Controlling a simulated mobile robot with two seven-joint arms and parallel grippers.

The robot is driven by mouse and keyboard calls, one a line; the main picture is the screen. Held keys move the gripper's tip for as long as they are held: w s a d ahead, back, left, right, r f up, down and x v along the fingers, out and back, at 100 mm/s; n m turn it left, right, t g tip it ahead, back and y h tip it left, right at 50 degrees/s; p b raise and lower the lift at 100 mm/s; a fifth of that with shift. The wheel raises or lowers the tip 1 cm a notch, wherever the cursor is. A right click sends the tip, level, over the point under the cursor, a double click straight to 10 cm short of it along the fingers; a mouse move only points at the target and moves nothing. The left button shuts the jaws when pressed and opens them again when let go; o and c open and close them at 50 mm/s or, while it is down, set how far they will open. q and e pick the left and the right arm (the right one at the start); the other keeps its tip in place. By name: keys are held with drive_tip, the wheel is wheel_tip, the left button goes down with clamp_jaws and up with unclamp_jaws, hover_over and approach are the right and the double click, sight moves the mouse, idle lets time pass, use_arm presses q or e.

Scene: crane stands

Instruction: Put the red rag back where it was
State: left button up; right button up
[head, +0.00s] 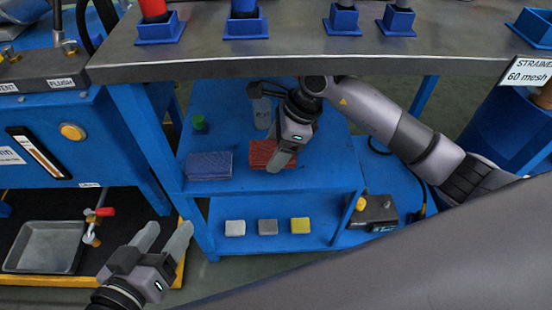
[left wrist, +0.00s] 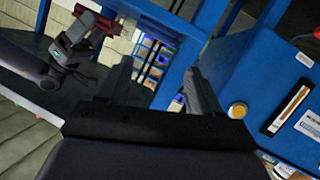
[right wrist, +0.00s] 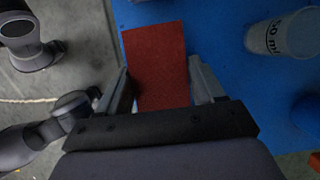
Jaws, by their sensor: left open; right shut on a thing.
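The red rag (head: 258,148) is at the upper blue shelf (head: 320,178), beside the blue rag (head: 209,165). My right gripper (head: 278,162) is shut on the red rag and covers part of it in the head view. In the right wrist view the rag (right wrist: 155,50) sits between the two fingers, over the blue shelf. I cannot tell whether its underside touches the shelf. My left gripper (head: 165,238) is open and empty, low at the left, away from the shelf.
The steel tabletop (head: 300,52) overhangs the shelf. White (head: 235,228), grey (head: 268,227) and yellow (head: 300,225) blocks lie on the lower shelf. The upper shelf's right side is clear.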

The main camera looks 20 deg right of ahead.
drive_tip(key=shift+w, duration=0.15)
wheel_tip(320, 180, down, 4)
drive_tip(key=shift+d+r+b, duration=0.1)
drive_tip(key=shift+r+b, duration=0.05)
drive_tip(key=shift+b, duration=0.75)
use_arm(q)
drive_tip(key=shift+s+a+m+t+y, duration=0.1)
drive_tip(key=shift+a+m+t+y, duration=0.2)
drive_tip(key=shift+a, duration=0.35)
use_arm(e)
drive_tip(key=shift+r, duration=0.1)
drive_tip(key=o, duration=1)
